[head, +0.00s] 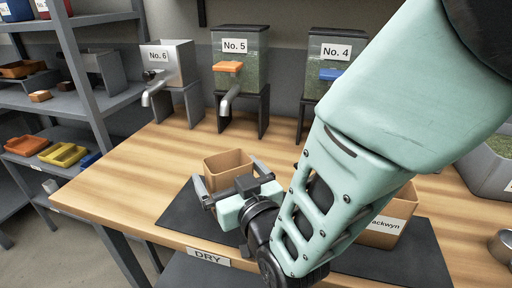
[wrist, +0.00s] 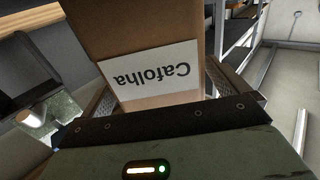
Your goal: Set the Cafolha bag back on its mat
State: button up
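The Cafolha bag (head: 229,164) is a brown, box-like bag at the back left of the dark mat (head: 180,219) in the head view. In the wrist view the Cafolha bag (wrist: 185,30) fills the middle, its white label upside down and facing my gripper. My gripper (head: 233,183) reaches it from the front, with one finger along each side, and is shut on it. My gripper (wrist: 165,95) hides the bag's lower front in the head view. I cannot tell whether the bag's base touches the mat or hangs just above it.
A second brown bag, labelled "...ackwyn" (head: 387,229), stands on the mat's right part, partly behind my arm. Dispensers No. 6 (head: 168,65), No. 5 (head: 240,55) and No. 4 (head: 335,60) line the back. A grey shelf (head: 75,75) stands left. The table's left part is clear.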

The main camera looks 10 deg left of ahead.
jog(key=shift+r+p, duration=0.25)
jog(key=shift+p, duration=0.05)
jog(key=p+v, duration=0.6)
jog(key=v, duration=0.6)
jog(key=shift+f, duration=0.1)
